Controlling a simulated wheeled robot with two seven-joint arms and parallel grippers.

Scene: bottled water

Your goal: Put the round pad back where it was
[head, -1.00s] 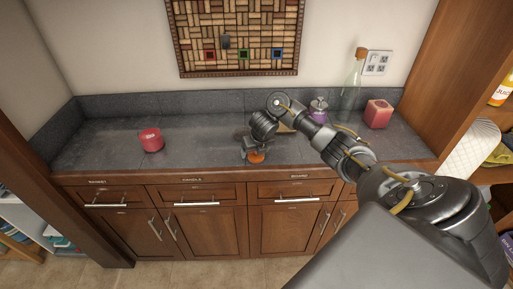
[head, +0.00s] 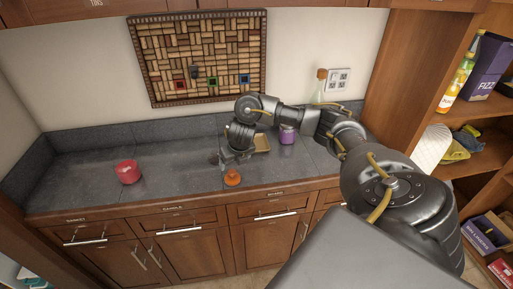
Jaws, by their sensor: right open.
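A small round orange thing (head: 232,179) with a raised top sits on the grey counter near its front edge. I cannot tell whether it is the round pad or rests on it; no other round pad shows clearly. My right gripper (head: 226,158) is open and points down just behind the orange thing, apart from it. Its fingers are small and dark against the counter, and I make out nothing between them. My left gripper is not in view.
A tan tray (head: 262,145) and a purple jar (head: 287,135) are behind and right of the gripper. A corked bottle (head: 319,91) stands partly behind my arm. A cork board (head: 205,50) hangs above.

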